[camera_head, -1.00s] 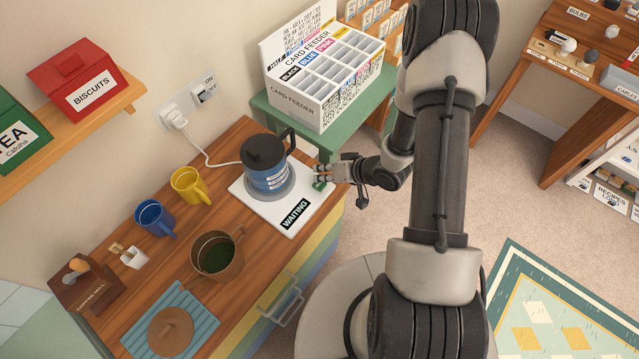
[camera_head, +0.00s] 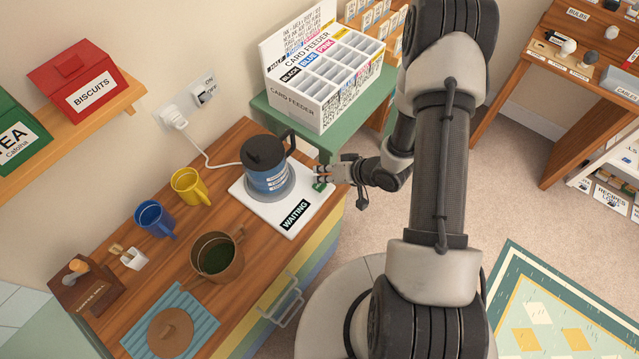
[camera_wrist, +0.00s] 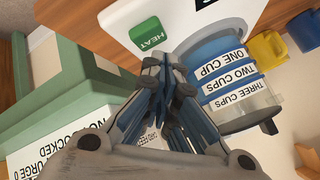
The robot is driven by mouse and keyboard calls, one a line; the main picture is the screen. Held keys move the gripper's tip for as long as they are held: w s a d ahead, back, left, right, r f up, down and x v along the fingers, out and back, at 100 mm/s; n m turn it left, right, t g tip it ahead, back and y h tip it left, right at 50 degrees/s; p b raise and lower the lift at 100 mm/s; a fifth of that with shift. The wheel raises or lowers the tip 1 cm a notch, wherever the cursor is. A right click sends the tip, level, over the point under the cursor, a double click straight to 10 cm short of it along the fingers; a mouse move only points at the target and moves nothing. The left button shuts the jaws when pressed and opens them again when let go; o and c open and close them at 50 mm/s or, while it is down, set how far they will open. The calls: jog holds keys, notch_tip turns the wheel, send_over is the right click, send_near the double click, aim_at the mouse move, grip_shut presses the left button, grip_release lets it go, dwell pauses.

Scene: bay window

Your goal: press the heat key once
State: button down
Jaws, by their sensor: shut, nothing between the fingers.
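The green heat key (camera_wrist: 147,33), marked HEAT, sits on the white kettle base (camera_head: 285,217). In the head view the key (camera_head: 319,187) shows only partly beside my fingers. My gripper (camera_head: 322,173) is shut and empty, close to the key at the base's right side. In the wrist view my shut gripper (camera_wrist: 160,70) has its fingertips just below the key in the picture; I cannot tell whether they touch it. The kettle (camera_head: 268,168), blue with a dark lid and cup marks, stands on the base. A black sign on the base reads WAITING (camera_head: 295,214).
Yellow (camera_head: 191,186) and blue (camera_head: 154,218) mugs and a brown pot (camera_head: 217,257) stand on the wooden counter. A card feeder box (camera_head: 325,80) stands on a green table behind my gripper. The kettle's cord runs to a wall socket (camera_head: 172,116).

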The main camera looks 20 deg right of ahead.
jog(key=shift+f, duration=0.1)
jog(key=shift+f, duration=0.3)
jog(key=shift+f+b, duration=0.45)
jog(key=shift+f, duration=0.05)
dwell(0.6)
jog(key=shift+r, duration=0.2)
jog(key=shift+r+p, duration=0.75)
jog(key=shift+p, duration=0.1)
notch_tip(320, 180, up, 5)
jog(key=p, duration=0.4)
jog(key=shift+p, duration=0.4)
